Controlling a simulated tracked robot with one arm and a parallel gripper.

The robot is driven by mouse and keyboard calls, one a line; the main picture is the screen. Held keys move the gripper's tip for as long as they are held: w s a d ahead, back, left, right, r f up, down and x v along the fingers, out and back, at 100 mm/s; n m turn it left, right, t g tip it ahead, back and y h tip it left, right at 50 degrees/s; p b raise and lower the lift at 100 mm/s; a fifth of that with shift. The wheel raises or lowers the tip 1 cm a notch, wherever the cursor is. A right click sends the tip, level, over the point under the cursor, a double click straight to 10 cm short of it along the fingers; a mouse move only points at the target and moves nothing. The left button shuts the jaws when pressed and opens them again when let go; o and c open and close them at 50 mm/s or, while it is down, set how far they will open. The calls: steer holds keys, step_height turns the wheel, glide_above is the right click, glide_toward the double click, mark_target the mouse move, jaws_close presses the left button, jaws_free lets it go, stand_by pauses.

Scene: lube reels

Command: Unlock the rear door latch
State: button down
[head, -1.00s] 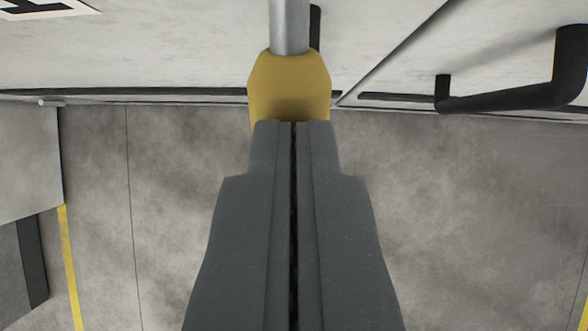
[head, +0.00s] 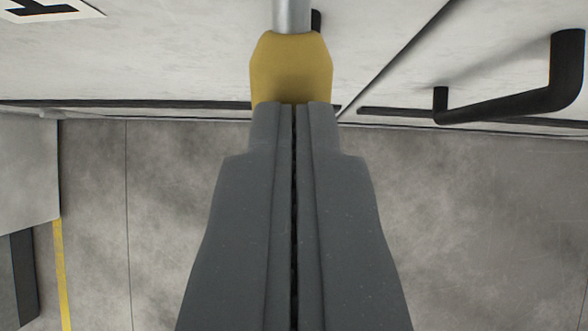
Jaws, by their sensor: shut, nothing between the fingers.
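A latch lever with a yellow grip (head: 290,68) on a grey metal rod (head: 291,14) shows at the top middle of the head view, in front of a pale door panel (head: 190,60). My gripper (head: 294,104) is shut and empty, its two dark grey fingers side by side with a thin dark seam between them. The fingertips overlap the lower end of the yellow grip in the picture. I cannot tell whether they touch it. The lever's base on the door is out of view.
A black bar handle (head: 520,100) sticks out from the panel at the right. A dark seam runs diagonally between the panels. Grey floor (head: 450,220) lies below, with a yellow line (head: 61,275) and a pale box-like body (head: 25,170) at the left.

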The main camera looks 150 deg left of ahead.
steer(key=shift+w+r, duration=0.15)
steer(key=shift+r, duration=0.2)
steer(key=s+d+r+t+b, duration=0.1)
steer(key=s+r+t, duration=0.3)
steer(key=s+r, duration=0.8)
steer(key=s+d+r+m+t+h+b, duration=0.1)
steer(key=s+r+t, duration=0.3)
steer(key=s+r, duration=0.8)
step_height(320, 180, up, 8)
steer(key=shift+d+f+h, duration=0.2)
steer(key=shift+d+h, duration=0.1)
steer(key=shift+d, duration=0.25)
